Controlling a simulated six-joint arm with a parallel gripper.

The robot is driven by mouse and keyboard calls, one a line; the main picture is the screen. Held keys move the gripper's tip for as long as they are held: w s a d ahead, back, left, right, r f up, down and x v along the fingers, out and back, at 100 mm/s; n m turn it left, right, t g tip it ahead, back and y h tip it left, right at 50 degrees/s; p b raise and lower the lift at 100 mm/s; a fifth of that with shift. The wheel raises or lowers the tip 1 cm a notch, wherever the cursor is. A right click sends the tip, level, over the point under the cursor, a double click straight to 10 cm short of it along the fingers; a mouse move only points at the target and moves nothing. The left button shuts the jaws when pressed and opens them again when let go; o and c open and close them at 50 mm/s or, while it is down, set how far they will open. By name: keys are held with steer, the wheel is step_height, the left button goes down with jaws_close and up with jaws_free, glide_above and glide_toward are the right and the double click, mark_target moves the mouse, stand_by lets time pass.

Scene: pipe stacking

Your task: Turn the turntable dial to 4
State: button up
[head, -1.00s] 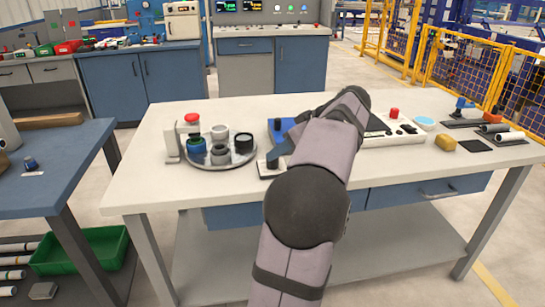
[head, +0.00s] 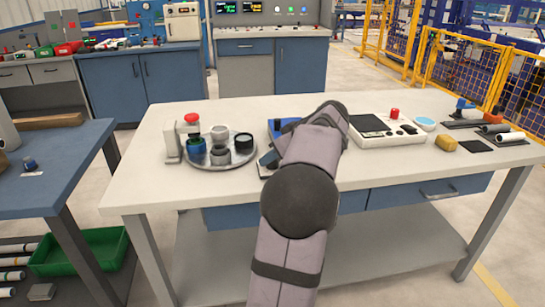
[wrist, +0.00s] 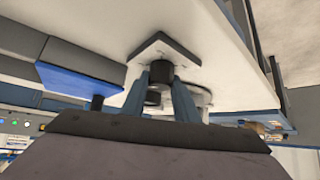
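The dial is a dark round knob (wrist: 160,72) on a small white plate (wrist: 178,50). In the head view my arm covers most of this plate. My gripper (wrist: 160,84) has its two blue-grey fingers apart, one on each side of the knob. I cannot tell whether they touch it. The gripper is mostly hidden behind my arm in the head view. The turntable (head: 222,166) is a round grey disc left of my arm. It carries a blue-green pipe piece (head: 196,153), a black one (head: 243,143) and grey ones (head: 220,154). The dial's numbers are not readable.
A red-topped post (head: 192,121) stands at the turntable's left edge. To the right are a white control box (head: 390,135) and a yellow block (head: 446,143). The table's front left is clear.

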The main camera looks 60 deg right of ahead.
steer(key=shift+c, duration=1.1)
